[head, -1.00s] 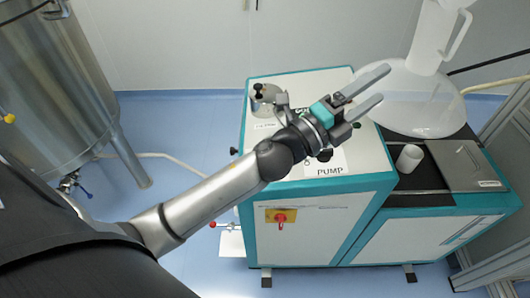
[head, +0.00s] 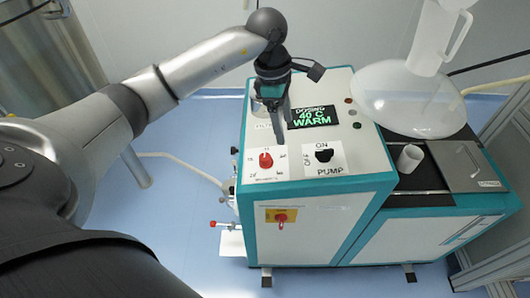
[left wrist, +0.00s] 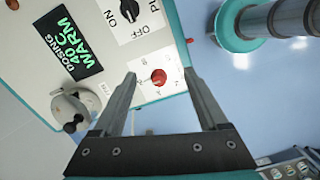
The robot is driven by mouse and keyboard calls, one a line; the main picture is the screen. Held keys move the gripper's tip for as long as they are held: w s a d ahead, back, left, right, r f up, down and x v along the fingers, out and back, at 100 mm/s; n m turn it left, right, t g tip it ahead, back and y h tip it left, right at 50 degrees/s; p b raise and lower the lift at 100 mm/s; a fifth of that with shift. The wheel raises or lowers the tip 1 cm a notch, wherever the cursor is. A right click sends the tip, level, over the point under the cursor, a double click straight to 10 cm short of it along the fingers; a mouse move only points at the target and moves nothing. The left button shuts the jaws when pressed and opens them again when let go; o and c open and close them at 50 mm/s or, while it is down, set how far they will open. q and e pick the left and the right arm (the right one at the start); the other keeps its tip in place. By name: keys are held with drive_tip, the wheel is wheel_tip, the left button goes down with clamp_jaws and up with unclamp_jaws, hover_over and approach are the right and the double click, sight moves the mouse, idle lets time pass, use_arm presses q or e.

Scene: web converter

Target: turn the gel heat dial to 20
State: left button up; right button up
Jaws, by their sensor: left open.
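The red dial (head: 265,160) sits on a white marked plate on top of the teal and white machine (head: 230,202). Its label is too small to read. In the left wrist view the red dial (left wrist: 157,77) shows between my fingertips, some way beyond them. My left gripper (head: 281,136) is open and empty, pointing down above the machine top, near the dial and apart from it. The display (head: 312,116) reads "DOSING 40 C WARM". My right gripper is not in view.
A black pump switch (head: 324,155) marked ON and OFF sits right of the dial. A red and yellow switch (head: 281,216) is on the machine's front. A large clear vessel (head: 410,100) and a white cup (head: 410,157) stand at the right.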

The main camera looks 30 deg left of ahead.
use_arm(q)
drive_tip(key=r+y, duration=0.1)
drive_tip(key=y, duration=0.1)
hover_over(265, 157)
drive_tip(key=shift+g, duration=0.3)
wheel_tip(265, 157, down, 15)
drive_tip(key=shift+f, duration=0.1)
drive_tip(key=shift+c, duration=0.2)
clamp_jaws()
